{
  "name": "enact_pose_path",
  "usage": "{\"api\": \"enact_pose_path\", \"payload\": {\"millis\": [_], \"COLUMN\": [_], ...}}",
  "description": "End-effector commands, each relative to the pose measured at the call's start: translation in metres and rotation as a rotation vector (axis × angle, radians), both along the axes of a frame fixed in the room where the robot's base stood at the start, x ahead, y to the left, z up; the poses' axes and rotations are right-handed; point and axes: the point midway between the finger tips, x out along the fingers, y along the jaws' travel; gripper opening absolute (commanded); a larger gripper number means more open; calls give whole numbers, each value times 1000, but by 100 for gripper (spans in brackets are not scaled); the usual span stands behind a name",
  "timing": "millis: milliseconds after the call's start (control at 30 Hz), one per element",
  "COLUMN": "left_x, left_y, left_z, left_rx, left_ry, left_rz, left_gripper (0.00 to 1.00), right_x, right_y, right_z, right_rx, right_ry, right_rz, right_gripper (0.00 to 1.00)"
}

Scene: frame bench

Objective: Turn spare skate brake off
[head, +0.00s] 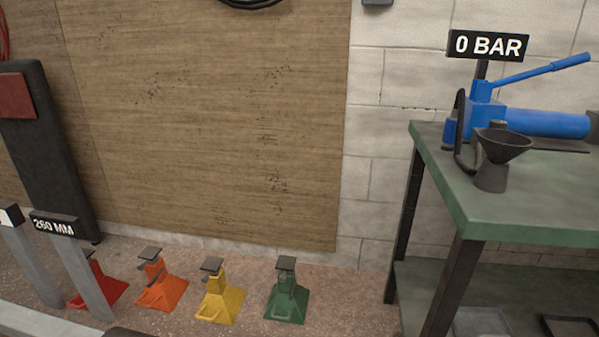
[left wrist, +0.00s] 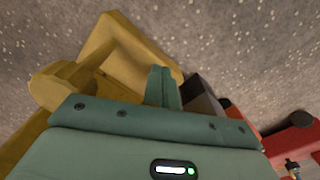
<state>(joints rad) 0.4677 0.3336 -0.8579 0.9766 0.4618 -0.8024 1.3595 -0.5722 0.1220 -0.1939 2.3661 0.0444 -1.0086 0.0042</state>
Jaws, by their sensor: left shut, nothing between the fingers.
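My left gripper (left wrist: 163,80) shows in the left wrist view as a teal body with two closed fingers at its middle. It is shut and empty, pointing toward a speckled grey floor. A yellow angular object (left wrist: 110,50) lies beyond and to the left of the fingers, partly hidden by the gripper body. A dark block (left wrist: 203,98) and a red-orange part (left wrist: 290,138) are to the right. I cannot tell which of these is the spare skate or its brake, or whether the fingers touch anything. No skate is clear in the head view, and neither gripper shows there.
Red (head: 100,289), orange (head: 160,290), yellow (head: 219,302) and green (head: 287,300) stands line the wall. Grey posts, one with a "260 MM" sign (head: 56,225), rise at left. A green bench (head: 545,200) at right carries a blue pump (head: 545,122) and dark funnel (head: 502,147).

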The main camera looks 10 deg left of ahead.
Motion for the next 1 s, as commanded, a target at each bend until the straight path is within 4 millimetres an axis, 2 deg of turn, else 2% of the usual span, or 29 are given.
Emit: {"api": "enact_pose_path", "payload": {"millis": [1000], "left_x": [10], "left_y": [8], "left_z": [0], "left_rx": [1], "left_ry": [0], "left_rz": [1], "left_gripper": [0], "right_x": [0], "right_y": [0], "right_z": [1], "right_rx": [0], "right_ry": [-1], "right_rz": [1], "right_gripper": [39]}}
